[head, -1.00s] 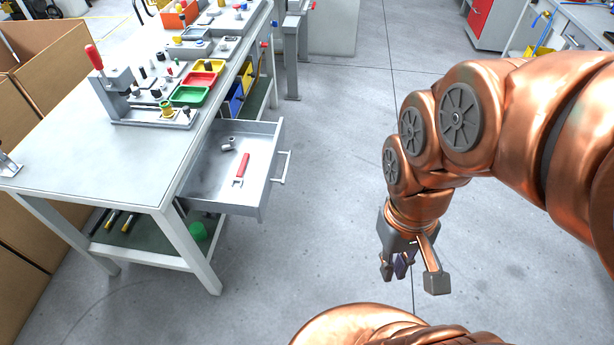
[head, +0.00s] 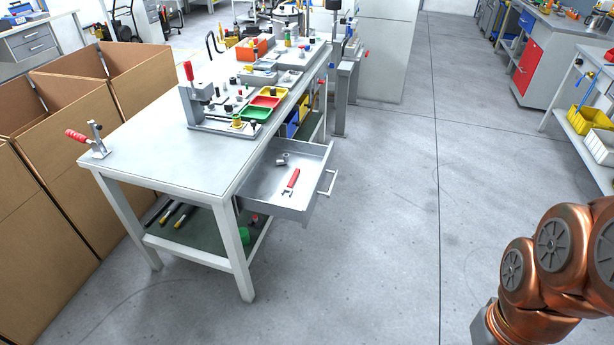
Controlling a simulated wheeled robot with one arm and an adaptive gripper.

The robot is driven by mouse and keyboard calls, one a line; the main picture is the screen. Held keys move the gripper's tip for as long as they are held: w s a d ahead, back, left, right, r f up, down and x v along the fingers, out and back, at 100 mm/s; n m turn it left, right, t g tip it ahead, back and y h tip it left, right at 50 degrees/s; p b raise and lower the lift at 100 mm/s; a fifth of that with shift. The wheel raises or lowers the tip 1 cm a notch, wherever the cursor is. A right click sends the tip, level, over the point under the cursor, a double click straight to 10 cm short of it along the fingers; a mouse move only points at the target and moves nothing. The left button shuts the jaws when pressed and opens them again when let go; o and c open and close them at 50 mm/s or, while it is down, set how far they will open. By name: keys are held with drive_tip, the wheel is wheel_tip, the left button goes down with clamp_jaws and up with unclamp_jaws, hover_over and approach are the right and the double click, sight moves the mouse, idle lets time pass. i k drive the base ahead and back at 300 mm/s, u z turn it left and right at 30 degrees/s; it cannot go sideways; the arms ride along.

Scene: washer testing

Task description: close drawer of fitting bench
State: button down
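The fitting bench (head: 180,150) stands left of centre with a grey top and white legs. Its drawer (head: 313,168) is pulled out from the right side. A bar handle (head: 328,183) is on the drawer's front. Inside lie a red-handled wrench (head: 291,181) and a small grey fitting. My arm is at the lower right, well apart from the drawer. Only part of the wrist end shows at the bottom edge, and the gripper's fingers are out of the picture.
Cardboard boxes (head: 60,170) stand left of the bench. A toggle clamp (head: 95,142) and a fixture with coloured trays (head: 258,112) are on the benchtop. Bare floor (head: 385,230) lies right of the drawer. Another bench with a red cabinet (head: 527,72) is at the far right.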

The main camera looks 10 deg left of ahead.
sight(260, 191)
drive_tip(key=u, duration=1.05)
drive_tip(key=i, duration=1.1)
drive_tip(key=u, duration=0.7)
